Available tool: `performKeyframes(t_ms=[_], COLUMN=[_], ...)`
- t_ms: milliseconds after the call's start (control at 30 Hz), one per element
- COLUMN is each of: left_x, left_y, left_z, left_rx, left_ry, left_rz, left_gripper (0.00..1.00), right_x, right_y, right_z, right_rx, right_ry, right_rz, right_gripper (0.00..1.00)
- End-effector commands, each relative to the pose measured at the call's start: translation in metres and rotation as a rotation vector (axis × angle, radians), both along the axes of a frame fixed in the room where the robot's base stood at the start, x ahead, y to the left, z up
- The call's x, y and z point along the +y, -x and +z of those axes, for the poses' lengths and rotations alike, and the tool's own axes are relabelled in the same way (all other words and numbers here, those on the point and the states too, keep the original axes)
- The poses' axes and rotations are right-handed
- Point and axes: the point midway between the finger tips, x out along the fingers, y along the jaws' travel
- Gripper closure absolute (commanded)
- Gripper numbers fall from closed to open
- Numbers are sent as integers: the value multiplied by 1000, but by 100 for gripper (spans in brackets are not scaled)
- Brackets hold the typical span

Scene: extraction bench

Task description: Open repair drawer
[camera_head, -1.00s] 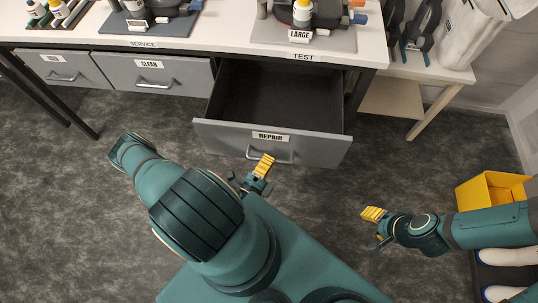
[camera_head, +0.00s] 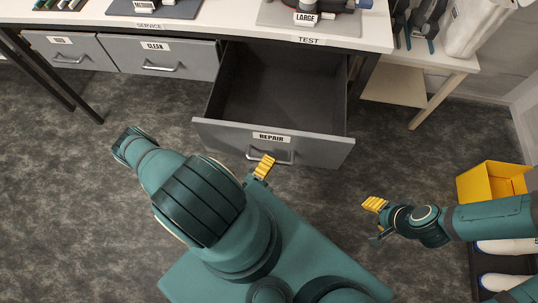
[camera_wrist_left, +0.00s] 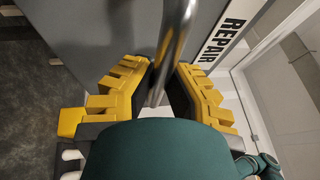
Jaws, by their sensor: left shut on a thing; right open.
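The grey repair drawer (camera_head: 225,131) stands pulled out from under the bench, with its dark empty inside showing in the head view. Its front carries a REPAIR label (camera_head: 270,137) and a bar handle (camera_head: 283,158). My left gripper (camera_head: 264,167) is at the handle. In the left wrist view its yellow fingers (camera_wrist_left: 157,88) are shut on the metal handle (camera_wrist_left: 174,40), one on each side, with the REPAIR label (camera_wrist_left: 222,42) to the right. My right gripper (camera_head: 374,212) is open and empty above the floor, right of the drawer and apart from it.
A shut CLEAN drawer (camera_head: 185,57) and another shut drawer (camera_head: 58,52) are at the left. The bench top (camera_head: 240,31) holds trays and tools. A yellow bin (camera_head: 480,185) stands at the right. Open floor lies in front.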

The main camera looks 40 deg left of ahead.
Motion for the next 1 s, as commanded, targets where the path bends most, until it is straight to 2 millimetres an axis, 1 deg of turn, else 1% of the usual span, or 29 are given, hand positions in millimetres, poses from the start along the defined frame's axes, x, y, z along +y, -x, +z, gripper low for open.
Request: performKeyframes(t_ms=[33, 100, 400, 533, 667, 900, 1000], left_x=[-2, -1, 0, -1, -5, -12, -15], left_y=[-1, -1, 0, 9, 28, 77, 93], left_z=[1, 1, 0, -2, -6, -15, -18], left_rx=[-3, -2, 0, 1, 3, 2, 1], left_ry=[3, 2, 1, 0, 1, 1, 1], left_rz=[-4, -4, -1, -1, 0, -1, -1], left_gripper=[74, 54, 54, 54, 54, 54, 54], right_x=[0, 0, 0, 0, 0, 0, 0], right_y=[0, 0, 0, 0, 0, 0, 0], right_z=[0, 0, 0, 0, 0, 0, 0], right_rx=[0, 0, 0, 0, 0, 0, 0], right_ry=[0, 0, 0, 0, 0, 0, 0], right_rz=[0, 0, 0, 0, 0, 0, 0], right_gripper=[53, 53, 53, 53, 53, 53, 53])
